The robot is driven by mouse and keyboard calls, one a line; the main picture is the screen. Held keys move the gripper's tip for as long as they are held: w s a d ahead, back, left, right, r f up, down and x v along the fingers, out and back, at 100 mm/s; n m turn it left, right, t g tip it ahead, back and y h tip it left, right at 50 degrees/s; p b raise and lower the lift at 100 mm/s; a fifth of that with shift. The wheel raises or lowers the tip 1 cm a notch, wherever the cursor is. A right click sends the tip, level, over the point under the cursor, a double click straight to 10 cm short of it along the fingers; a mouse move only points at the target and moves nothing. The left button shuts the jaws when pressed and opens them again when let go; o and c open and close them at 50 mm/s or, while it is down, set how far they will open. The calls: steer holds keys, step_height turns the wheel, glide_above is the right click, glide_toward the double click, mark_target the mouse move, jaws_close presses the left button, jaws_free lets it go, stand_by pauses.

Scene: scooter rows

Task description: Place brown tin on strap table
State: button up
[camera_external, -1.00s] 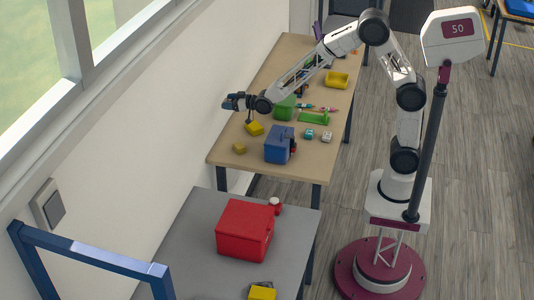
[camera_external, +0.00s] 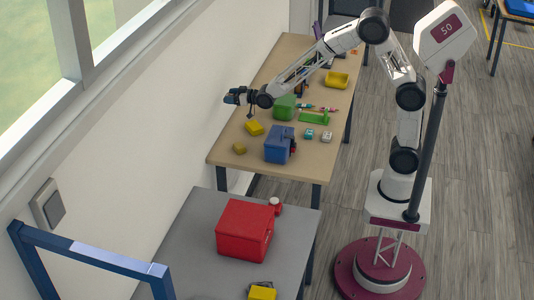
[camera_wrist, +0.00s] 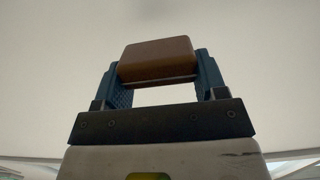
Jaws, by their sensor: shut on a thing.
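A brown tin (camera_wrist: 157,60) sits between the two blue fingers of my gripper (camera_wrist: 160,75) in the wrist view, touched on both sides. In the external view my gripper (camera_external: 233,97) is raised at the wall side of the wooden table (camera_external: 225,150), and the tin cannot be made out there. No strap shows clearly, so I cannot tell which table is the strap table. A grey table (camera_external: 185,245) stands in front of the wooden one.
The wooden table bears a blue box (camera_external: 279,146), a green box (camera_external: 284,107), yellow blocks (camera_external: 254,128) and a yellow tray (camera_external: 337,79). A red box (camera_external: 244,229) and a yellow item (camera_external: 262,293) are on the grey table. A blue frame (camera_external: 95,255) rises at front left.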

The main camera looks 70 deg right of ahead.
steer(key=s+a, duration=0.4)
steer(key=a, duration=1.2)
steer(key=s+a, duration=0.4)
steer(key=a, duration=1.2)
steer(key=s+a+f, duration=0.3)
steer(key=s+a, duration=1.8)
steer(key=a, duration=0.3)
glide_toward(306, 225)
steer(key=s, duration=0.1)
steer(key=s+r, duration=0.1)
steer(key=s, duration=0.2)
steer(key=shift+d+r, duration=0.15)
steer(key=shift+r, duration=0.15)
steer(key=shift+w, duration=0.2)
steer(key=shift+w, duration=6.75)
